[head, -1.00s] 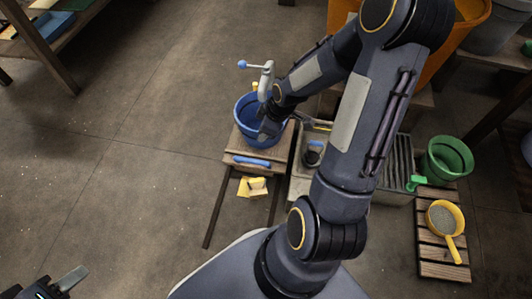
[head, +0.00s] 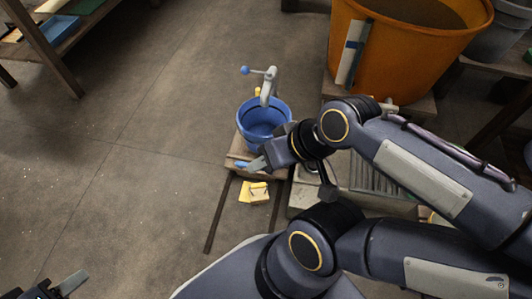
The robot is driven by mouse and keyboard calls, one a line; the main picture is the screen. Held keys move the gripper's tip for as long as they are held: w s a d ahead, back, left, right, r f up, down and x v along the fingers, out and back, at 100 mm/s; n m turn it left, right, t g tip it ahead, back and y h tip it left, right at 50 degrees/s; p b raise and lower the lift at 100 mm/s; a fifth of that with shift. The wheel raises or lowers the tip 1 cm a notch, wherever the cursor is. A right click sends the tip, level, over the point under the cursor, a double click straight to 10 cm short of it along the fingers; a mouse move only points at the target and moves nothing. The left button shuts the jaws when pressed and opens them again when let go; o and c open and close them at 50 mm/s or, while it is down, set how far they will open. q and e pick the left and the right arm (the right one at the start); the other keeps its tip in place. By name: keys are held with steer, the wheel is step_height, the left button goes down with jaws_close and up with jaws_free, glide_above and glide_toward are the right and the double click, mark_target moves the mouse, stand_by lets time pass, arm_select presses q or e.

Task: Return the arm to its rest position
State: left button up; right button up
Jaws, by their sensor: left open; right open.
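My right arm comes in from the right, its elbow bent. Its gripper (head: 257,164) is open and appears empty, just in front of the blue bucket (head: 264,120) as seen from above. The bucket stands on a small wooden table (head: 236,159), below a grey tap-like fitting with a blue ball handle (head: 269,82). A blue bar-shaped item (head: 241,164) at the table's front is partly hidden by the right gripper. My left gripper (head: 68,286) shows only partly at the bottom left corner, open, over the floor.
A large orange tub (head: 410,50) stands at the back right. A grey ribbed unit (head: 372,180) is partly hidden behind my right arm. A yellow item (head: 254,192) shows low by the table. A shelf (head: 50,45) stands top left. The floor at left is clear.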

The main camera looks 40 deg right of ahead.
step_height(320, 180, up, 34)
steer(key=p, duration=3.3)
steer(key=shift+f, duration=0.2)
